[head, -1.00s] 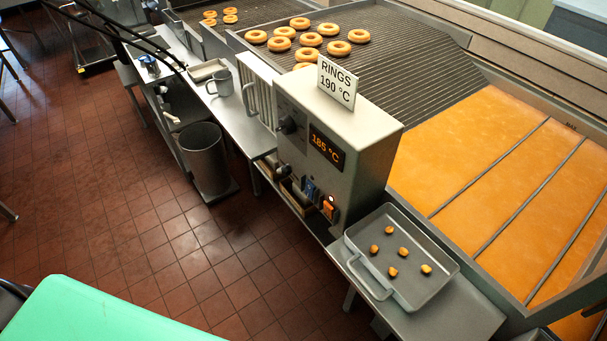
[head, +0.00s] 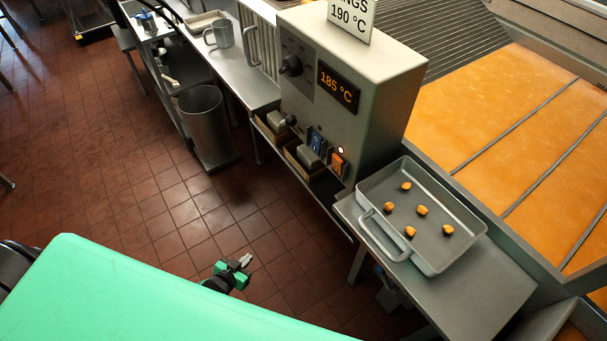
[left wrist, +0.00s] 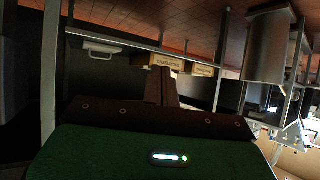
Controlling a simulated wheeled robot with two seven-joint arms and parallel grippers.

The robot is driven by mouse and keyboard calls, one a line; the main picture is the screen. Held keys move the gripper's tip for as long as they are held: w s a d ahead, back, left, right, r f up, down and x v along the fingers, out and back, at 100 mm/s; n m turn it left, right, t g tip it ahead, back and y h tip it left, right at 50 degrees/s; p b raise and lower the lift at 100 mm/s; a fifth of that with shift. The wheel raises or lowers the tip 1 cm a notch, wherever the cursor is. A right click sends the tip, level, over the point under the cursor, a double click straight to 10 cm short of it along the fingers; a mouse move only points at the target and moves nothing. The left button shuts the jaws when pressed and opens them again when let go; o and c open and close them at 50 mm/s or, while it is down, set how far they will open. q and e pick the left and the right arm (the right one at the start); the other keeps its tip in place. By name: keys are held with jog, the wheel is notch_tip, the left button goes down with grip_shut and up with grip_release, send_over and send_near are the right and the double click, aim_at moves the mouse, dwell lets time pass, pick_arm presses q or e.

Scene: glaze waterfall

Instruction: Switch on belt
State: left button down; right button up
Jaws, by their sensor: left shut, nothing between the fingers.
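The control box (head: 345,85) stands at the near end of the counter, its front facing left. I cannot read which one is for the belt. My left gripper (head: 246,262) is shut and empty over the floor, lower left of the switches and well apart from them. My right gripper is not in view.
A tray (head: 470,215) with several small brown pieces stands on the near shelf, right of the switches. A grey bin (head: 206,125) stands on the floor at left. Orange oil (head: 500,130) lies behind the box. The tiled floor before the counter is open.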

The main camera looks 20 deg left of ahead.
aim_at(315, 146)
pick_arm(q)
jog(key=w+d+r+m+t+h+b, duration=0.1)
jog(key=w+r+t+h+b, duration=0.1)
jog(key=w+r+t, duration=0.3)
jog(key=w+d+r+h+b, duration=0.1)
jog(key=w+r+b, duration=0.25)
jog(key=r, duration=0.25)
jog(key=s+d+r+m+t+h+b, duration=0.1)
jog(key=r+h, duration=0.4)
jog(key=r, duration=0.6)
jog(key=s+d+r+m+t+h+b, duration=0.1)
jog(key=d+r+m+t+h+b, duration=0.1)
jog(key=r, duration=1)
jog(key=d+m+h+b, duration=0.1)
jog(key=d+h+b, duration=0.1)
jog(key=h+b, duration=0.1)
jog(key=shift+s+d+r+t+h, duration=0.3)
jog(key=shift+d+h, duration=0.1)
jog(key=shift+h, duration=0.1)
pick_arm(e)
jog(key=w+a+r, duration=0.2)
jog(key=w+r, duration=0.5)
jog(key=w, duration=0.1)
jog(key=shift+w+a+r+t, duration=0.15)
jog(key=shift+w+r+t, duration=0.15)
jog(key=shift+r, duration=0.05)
pick_arm(q)
jog(key=shift+w, duration=0.1)
